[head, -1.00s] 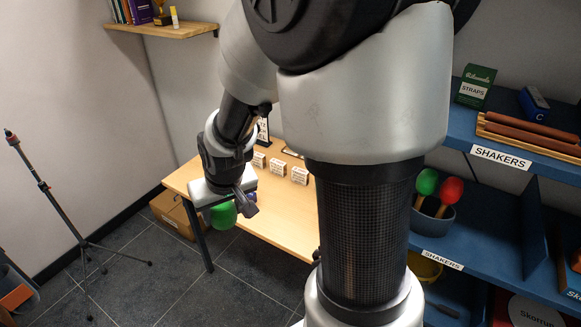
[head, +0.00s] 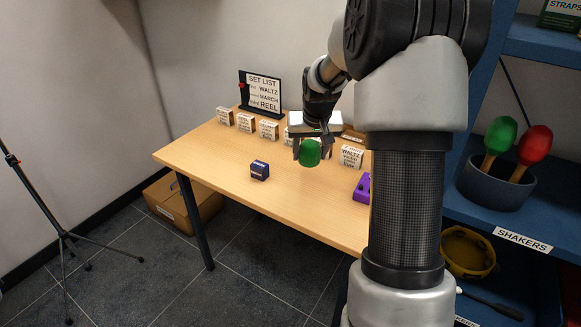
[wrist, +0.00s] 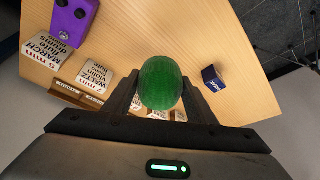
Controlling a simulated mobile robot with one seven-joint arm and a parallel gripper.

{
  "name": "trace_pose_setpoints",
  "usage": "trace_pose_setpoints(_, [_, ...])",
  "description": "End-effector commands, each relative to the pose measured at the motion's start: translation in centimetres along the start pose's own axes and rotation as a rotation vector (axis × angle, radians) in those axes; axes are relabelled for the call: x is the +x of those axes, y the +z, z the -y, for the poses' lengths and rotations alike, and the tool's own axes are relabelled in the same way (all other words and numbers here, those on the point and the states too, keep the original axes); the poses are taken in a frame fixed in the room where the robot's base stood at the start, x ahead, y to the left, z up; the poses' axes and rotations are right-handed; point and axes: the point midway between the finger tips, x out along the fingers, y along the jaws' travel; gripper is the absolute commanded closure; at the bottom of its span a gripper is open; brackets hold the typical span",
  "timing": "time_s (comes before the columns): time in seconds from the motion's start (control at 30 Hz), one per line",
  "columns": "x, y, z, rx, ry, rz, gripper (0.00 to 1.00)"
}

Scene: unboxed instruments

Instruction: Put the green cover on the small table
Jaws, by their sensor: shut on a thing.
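The green cover (head: 309,153) is a rounded, dark-green piece. My gripper (head: 311,147) is shut on it, with a finger on each side. In the wrist view the cover (wrist: 160,83) sits between the fingers of my gripper (wrist: 160,95), with the tabletop behind it. The small table (head: 225,160) is a light wooden table with dark legs, and it also shows in the wrist view (wrist: 215,40). The cover appears above the tabletop, but its height over it is hard to tell.
A small dark-blue box (head: 260,171) stands near the front edge. Several white labelled blocks (head: 268,129), a set-list stand (head: 261,92) and a purple pedal (head: 362,188) are also on the table. A blue shelf (head: 470,215) stands right. Bare wood lies left of the blue box.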

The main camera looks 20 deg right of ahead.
Motion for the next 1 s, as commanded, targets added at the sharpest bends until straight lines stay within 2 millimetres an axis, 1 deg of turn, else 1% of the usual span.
trace_pose_setpoints(0.17, [2.2, 0.8, -0.3, 0.003, 0.002, 0.003, 0.69])
trace_pose_setpoints(0.3, [4.3, 1.7, -0.2, 0.004, 0.001, 0.002, 0.69])
trace_pose_setpoints(0.47, [5.7, 2.2, -0.3, 0.002, 0.002, 0.002, 0.69])
trace_pose_setpoints(0.63, [8.4, 3.4, -0.3, 0.002, 0.001, 0.002, 0.69])
trace_pose_setpoints(0.7, [9.2, 3.7, -0.3, 0.003, 0.001, 0.002, 0.69])
trace_pose_setpoints(1.0, [9.4, 3.7, -0.3, 0.003, 0.001, -0.001, 0.69])
